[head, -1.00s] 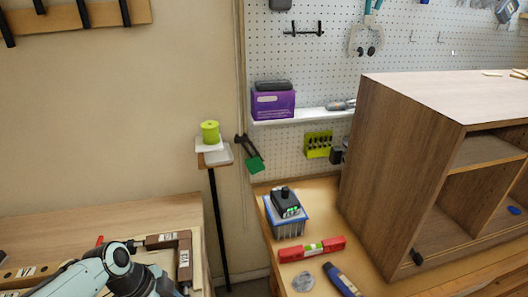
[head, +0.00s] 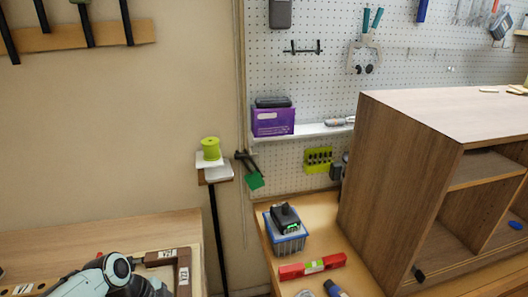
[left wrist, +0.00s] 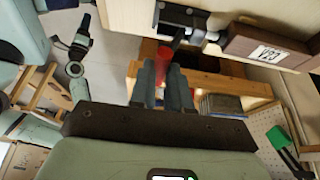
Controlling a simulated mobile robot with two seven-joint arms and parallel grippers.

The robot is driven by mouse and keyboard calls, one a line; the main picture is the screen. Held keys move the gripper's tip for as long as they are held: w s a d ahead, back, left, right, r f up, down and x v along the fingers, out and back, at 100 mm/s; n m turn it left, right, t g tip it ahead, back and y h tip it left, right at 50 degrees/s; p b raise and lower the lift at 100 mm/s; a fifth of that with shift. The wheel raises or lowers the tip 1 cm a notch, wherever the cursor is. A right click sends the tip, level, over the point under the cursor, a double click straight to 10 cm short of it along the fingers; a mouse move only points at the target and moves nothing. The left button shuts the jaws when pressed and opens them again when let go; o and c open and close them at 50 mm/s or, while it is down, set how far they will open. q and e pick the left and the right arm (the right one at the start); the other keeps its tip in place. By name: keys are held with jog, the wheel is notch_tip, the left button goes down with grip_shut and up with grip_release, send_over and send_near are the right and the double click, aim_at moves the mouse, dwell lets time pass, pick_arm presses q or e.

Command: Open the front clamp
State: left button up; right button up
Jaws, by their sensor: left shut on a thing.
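In the left wrist view, the clamp (left wrist: 186,17) is a dark metal piece at the edge of the light wooden board, beside a brown block with a white label (left wrist: 262,52). Its red handle (left wrist: 165,57) points down toward my left gripper (left wrist: 162,80). The two grey fingers are shut on this handle, one on each side. In the head view, labelled brown blocks (head: 160,257) show at lower left; my left arm hides the gripper and most of the clamp there. My right gripper is in neither view.
A wooden cabinet (head: 400,190) stands on the bench at right. A red level (head: 312,267) and a blue bin (head: 287,243) lie on the bench left of it. A thin stand (head: 216,235) rises between the two benches. A pegboard is behind.

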pick_arm(q)
jog(key=shift+w, duration=0.15)
jog(key=shift+w+a+r+p, duration=0.1)
jog(key=shift+w+a+p, duration=0.15)
jog(key=shift+w, duration=0.35)
jog(key=shift+w+r, duration=0.1)
jog(key=shift+w, duration=0.05)
jog(key=o, duration=0.7)
jog(key=shift+w, duration=0.15)
